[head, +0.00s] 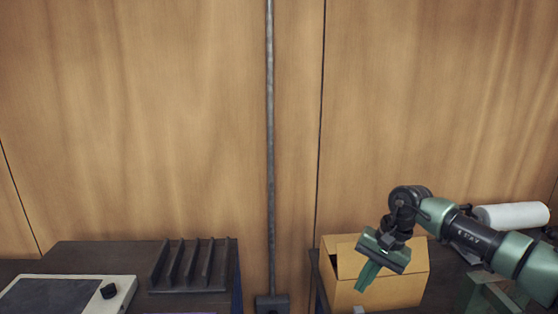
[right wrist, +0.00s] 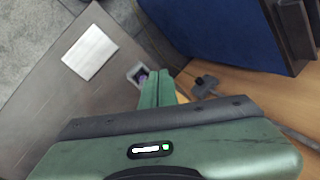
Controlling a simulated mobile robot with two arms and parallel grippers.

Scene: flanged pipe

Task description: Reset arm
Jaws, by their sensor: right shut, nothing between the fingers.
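My right gripper (head: 366,278) is green and hangs in front of an open cardboard box at the lower right of the head view. Its fingers point down and to the left. In the right wrist view its two fingers (right wrist: 161,76) are shut together with nothing between them. My left gripper is in neither view.
The cardboard box (head: 405,287) stands close behind my right gripper. A white roll (head: 512,216) lies at the right. A black slotted rack (head: 190,265) and a pale device with a knob (head: 68,294) stand at the left. A vertical pipe (head: 270,150) runs up the wooden wall.

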